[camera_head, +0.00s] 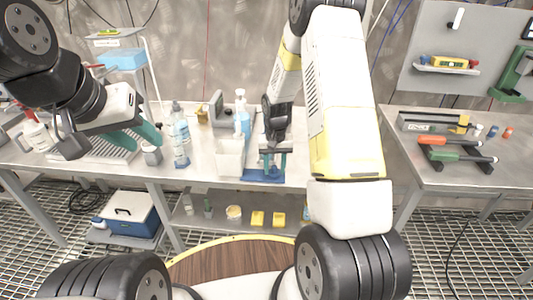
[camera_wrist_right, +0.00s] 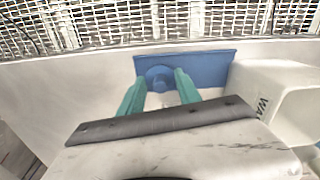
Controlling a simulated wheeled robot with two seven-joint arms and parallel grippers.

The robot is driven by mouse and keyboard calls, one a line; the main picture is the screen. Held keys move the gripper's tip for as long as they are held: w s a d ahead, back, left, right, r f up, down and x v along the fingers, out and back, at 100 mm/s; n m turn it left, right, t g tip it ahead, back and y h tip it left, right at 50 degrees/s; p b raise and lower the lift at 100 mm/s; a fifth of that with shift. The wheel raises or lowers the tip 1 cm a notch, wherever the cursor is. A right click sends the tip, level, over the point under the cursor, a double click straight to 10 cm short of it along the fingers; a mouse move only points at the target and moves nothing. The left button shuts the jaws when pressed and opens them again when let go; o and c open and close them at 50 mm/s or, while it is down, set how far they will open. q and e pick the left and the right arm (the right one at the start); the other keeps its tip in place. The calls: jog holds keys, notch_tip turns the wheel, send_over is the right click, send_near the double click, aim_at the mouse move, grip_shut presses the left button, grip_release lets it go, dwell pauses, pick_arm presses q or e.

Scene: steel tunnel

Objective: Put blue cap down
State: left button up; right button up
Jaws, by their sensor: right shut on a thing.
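My right gripper (camera_head: 273,158) points down over the blue mat (camera_head: 262,177) at the front edge of the middle table. In the right wrist view its two teal fingers (camera_wrist_right: 160,90) are shut on the blue cap (camera_wrist_right: 158,74), a round blue piece. The cap is over the blue mat (camera_wrist_right: 205,65); I cannot tell whether it touches it. In the head view the fingers mostly hide the cap. My left gripper (camera_head: 148,138) hangs over the left part of the table, its teal fingers apart and empty.
A white bin (camera_head: 230,158) stands just left of the mat; it also shows in the right wrist view (camera_wrist_right: 285,95). Several bottles (camera_head: 180,148) stand left of it. A side table (camera_head: 435,180) at right holds tools. The table is clear to the right of the mat.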

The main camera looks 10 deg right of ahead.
jog(key=o, duration=1.3)
jog(key=shift+f, duration=0.1)
notch_tip(320, 180, up, 12)
notch_tip(320, 180, up, 10)
jog(key=f+t, duration=0.1)
jog(key=t, duration=0.1)
send_over(275, 166)
jog(key=s, duration=0.5)
jog(key=s+a+r+n+t+y, duration=0.1)
jog(key=s+r+t, duration=0.1)
jog(key=s+r, duration=0.4)
jog(key=s+a+r+n+t+y, duration=0.1)
jog(key=s+r, duration=0.5)
jog(key=s, duration=0.7)
jog(key=shift+s+a+t, duration=0.2)
jog(key=shift+t, duration=0.4)
